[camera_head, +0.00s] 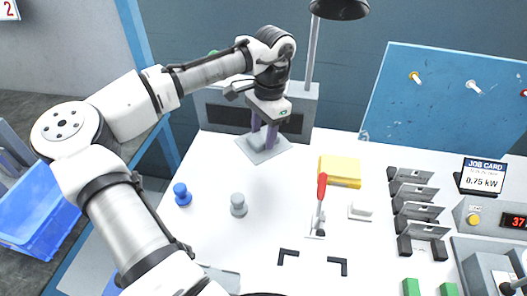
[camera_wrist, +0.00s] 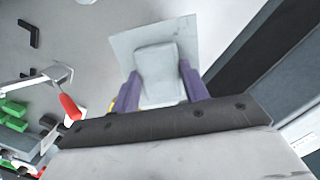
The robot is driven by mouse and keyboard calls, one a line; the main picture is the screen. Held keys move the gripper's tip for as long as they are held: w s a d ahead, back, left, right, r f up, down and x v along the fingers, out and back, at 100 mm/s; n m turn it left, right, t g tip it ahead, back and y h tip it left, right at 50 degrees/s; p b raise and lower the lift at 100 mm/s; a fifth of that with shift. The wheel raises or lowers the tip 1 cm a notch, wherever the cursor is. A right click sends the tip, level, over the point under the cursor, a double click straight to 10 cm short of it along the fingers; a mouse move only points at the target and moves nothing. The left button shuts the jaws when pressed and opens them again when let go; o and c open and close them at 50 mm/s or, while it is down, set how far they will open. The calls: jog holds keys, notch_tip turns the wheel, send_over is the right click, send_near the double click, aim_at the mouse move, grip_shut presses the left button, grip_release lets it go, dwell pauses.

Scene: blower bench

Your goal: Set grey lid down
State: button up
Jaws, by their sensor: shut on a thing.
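The grey lid (camera_head: 262,151) is a flat, square, light grey plate with a raised block as its handle. It is at the back left of the white bench, in front of the grey box. My gripper (camera_head: 264,142) points down with its purple fingers shut on the handle. In the wrist view, the lid (camera_wrist: 185,36) shows beyond my gripper (camera_wrist: 160,92), with the handle block between the two fingers. The lid looks about level and close to the bench top; I cannot tell whether it touches. The fingers hide part of the handle.
A blue knob (camera_head: 182,195) and a grey knob (camera_head: 238,205) stand in front. A yellow block (camera_head: 340,170), a red-handled clamp (camera_head: 321,190) and black corner marks (camera_head: 337,265) lie rightward. The grey box (camera_head: 302,112) stands close behind. Bench between lid and knobs is clear.

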notch_tip(320, 180, down, 7)
jog(key=shift+f, duration=0.15)
jog(key=shift+f, duration=0.1)
dwell(0.3)
jog(key=o, duration=1)
jog(key=r, duration=0.8)
jog(key=w+d+r, duration=0.1)
jog(key=r, duration=0.3)
jog(key=shift+d, duration=0.1)
